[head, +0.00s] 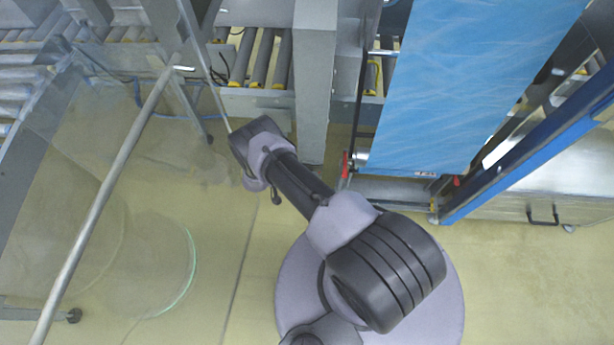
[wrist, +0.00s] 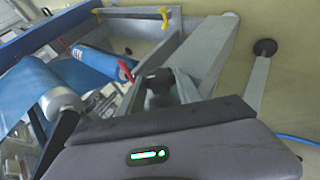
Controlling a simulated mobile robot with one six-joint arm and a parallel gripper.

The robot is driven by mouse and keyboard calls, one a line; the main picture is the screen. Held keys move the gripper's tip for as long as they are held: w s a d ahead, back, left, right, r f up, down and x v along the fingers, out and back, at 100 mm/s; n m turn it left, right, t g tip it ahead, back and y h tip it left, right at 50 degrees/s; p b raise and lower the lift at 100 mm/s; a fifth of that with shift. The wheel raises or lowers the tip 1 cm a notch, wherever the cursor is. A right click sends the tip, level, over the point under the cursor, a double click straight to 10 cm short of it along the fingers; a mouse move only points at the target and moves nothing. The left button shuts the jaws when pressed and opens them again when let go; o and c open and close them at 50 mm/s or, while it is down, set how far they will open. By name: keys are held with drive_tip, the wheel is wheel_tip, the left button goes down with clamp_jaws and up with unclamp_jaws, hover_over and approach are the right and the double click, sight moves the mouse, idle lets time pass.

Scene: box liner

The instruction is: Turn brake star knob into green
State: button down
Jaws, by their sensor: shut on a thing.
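A dark knob (wrist: 158,82), which looks like the brake star knob, shows in the wrist view beside a grey metal beam. A greenish patch shows around its lower edge. My gripper (wrist: 165,104) reaches up from the bottom of the wrist view. Its grey body with a green light fills the lower part, and its dark front edge is right below the knob. The gripper is shut on the knob; its fingertips are mostly hidden.
Blue film (head: 470,85) hangs at the right. A grey post (head: 314,85) and roller conveyor (head: 262,58) stand behind my arm.

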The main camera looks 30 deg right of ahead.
drive_tip(key=shift+w, duration=0.15)
idle(0.3)
drive_tip(key=c, duration=0.8)
unclamp_jaws()
drive_tip(key=shift+c, duration=0.2)
drive_tip(key=r+p, duration=0.1)
drive_tip(key=r, duration=0.1)
drive_tip(key=r+p, duration=0.1)
drive_tip(key=r, duration=0.1)
drive_tip(key=shift+s+a+r+p, duration=0.1)
drive_tip(key=shift+s+r+p, duration=0.15)
drive_tip(key=shift+p, duration=0.15)
drive_tip(key=s+a+p, duration=0.4)
drive_tip(key=s, duration=1.1)
drive_tip(key=shift+r+p, duration=0.3)
drive_tip(key=shift+p, duration=0.1)
